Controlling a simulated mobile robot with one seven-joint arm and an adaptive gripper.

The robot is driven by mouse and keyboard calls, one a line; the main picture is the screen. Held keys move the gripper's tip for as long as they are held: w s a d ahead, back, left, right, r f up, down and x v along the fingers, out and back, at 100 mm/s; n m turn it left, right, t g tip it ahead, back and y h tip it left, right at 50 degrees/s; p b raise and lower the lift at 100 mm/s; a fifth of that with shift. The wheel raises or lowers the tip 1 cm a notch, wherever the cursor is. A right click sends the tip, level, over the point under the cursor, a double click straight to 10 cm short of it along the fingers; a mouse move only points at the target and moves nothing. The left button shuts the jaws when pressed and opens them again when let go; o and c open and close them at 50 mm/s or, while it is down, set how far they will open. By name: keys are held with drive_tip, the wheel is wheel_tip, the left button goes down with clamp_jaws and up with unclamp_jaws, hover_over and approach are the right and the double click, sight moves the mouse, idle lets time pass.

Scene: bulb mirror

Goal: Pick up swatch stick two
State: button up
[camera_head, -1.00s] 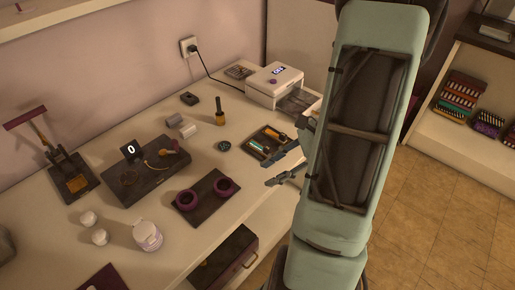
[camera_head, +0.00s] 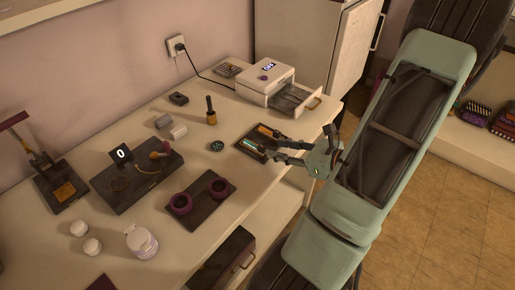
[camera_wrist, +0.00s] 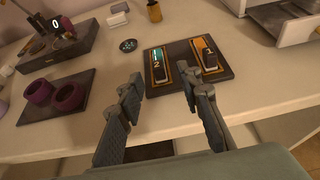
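A dark tray (camera_head: 242,147) lies near the table's front edge and holds two swatch sticks. The left one, swatch stick two (camera_wrist: 160,66), is teal and orange with a dark label that seems to read 2; its teal part (camera_head: 249,144) shows in the head view. The other swatch stick (camera_wrist: 207,55) is orange with a dark end and a pale label. My gripper (camera_wrist: 160,79) is open and empty. In the wrist view its fingertips stand apart at the near side of the tray. In the head view my gripper (camera_head: 275,150) reaches over the tray's right side, partly hiding it.
A white machine (camera_head: 266,80) with an open drawer (camera_head: 298,98) stands behind the tray. A small bottle (camera_head: 211,115) and a round dark disc (camera_head: 217,146) are left of it. A dark mat (camera_head: 205,200) with purple rings lies nearer.

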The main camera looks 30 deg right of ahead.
sight(265, 147)
drive_tip(key=shift+a+x, duration=0.2)
drive_tip(key=shift+x, duration=2.95)
drive_tip(key=shift+s+f, duration=0.1)
drive_tip(key=shift+c, duration=0.6)
drive_tip(key=c, duration=0.8)
